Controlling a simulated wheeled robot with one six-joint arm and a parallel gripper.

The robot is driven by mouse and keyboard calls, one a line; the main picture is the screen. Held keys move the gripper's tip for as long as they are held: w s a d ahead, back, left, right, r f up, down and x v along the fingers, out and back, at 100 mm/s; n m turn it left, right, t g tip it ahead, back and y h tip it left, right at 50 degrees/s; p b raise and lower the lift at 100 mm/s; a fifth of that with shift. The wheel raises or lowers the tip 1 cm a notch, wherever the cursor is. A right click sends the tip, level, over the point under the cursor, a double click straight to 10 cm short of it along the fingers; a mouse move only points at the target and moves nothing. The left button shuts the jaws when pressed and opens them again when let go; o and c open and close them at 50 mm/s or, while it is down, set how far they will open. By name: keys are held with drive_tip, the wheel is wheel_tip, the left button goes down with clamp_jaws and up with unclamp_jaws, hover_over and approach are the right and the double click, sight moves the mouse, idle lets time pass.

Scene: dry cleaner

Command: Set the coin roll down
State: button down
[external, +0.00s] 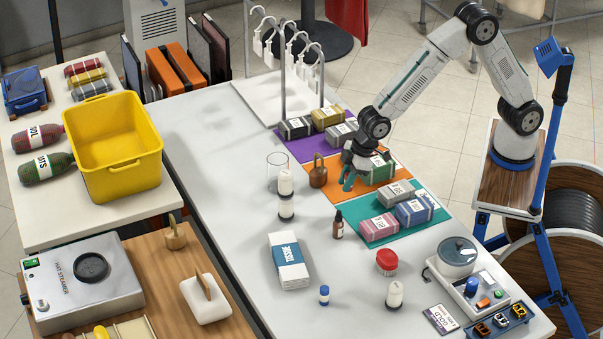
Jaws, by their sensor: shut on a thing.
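My gripper (349,181) points down low over the left part of the orange mat (345,193), with teal at its tip. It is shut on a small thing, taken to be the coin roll. The roll is too small and hidden to make out, and I cannot tell whether it touches the mat. A green wrapped bundle (380,180) lies on the mat just right of the gripper, partly behind my arm. A brown weight-like object with a handle (318,176) stands close to the left of the gripper.
Bundles lie on the purple mat (301,151) behind and the teal mat (375,236) in front. The tissue box (289,262) is farther forward. The white table's left-middle is clear.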

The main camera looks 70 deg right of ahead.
sight(346, 175)
wheel_tip(346, 175, up, 9)
drive_tip(key=shift+r, duration=0.15)
drive_tip(key=w+d+n+g+y, duration=0.1)
drive_tip(key=w+d+n, duration=0.2)
drive_tip(key=w, duration=0.7)
drive_tip(key=w+d+n+g, duration=0.1)
drive_tip(key=w+d+n, duration=0.15)
drive_tip(key=w, duration=0.65)
drive_tip(key=w+d+n+g+y, duration=0.15)
drive_tip(key=w+n, duration=0.25)
drive_tip(key=w, duration=0.6)
drive_tip(key=shift+m+t+h, duration=0.25)
drive_tip(key=shift+h, duration=0.1)
drive_tip(key=f, duration=1.5)
drive_tip(key=shift+s+d+f, duration=0.15)
drive_tip(key=shift+d+f, duration=0.15)
drive_tip(key=shift+f, duration=0.1)
drive_tip(key=c, duration=1.2)
unclamp_jaws()
drive_tip(key=v, duration=1.2)
